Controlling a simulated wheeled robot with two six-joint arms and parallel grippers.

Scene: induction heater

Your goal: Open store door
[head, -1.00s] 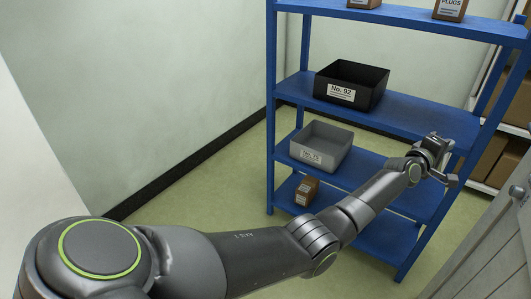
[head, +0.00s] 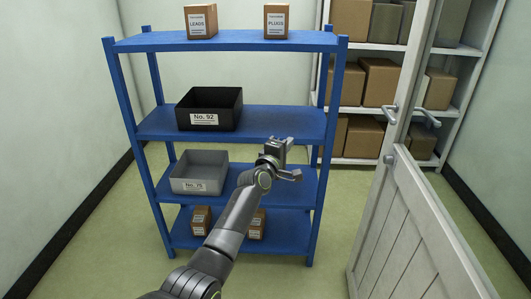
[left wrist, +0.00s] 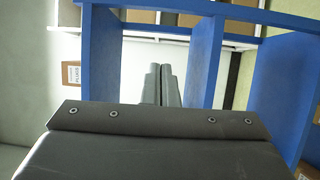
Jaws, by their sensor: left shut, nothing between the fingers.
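The store door (head: 415,235) stands at the right of the head view, pale, with a panelled lower part and a see-through upper part. It stands at an angle, open to the room with the shelves; its hinge side is not visible. Lever handles (head: 391,116) show near its free edge. My left gripper (head: 283,143) is in front of the blue shelf unit, left of the door and apart from the handles. In the left wrist view its two fingers (left wrist: 161,85) are together with nothing between them. My right gripper is not in view.
The blue shelf unit (head: 230,41) holds a black bin (head: 208,110), a grey bin (head: 199,172) and small boxes. White shelves (head: 365,105) with cartons (head: 380,82) stand behind it. Green floor (head: 335,240) is clear between the blue unit and the door.

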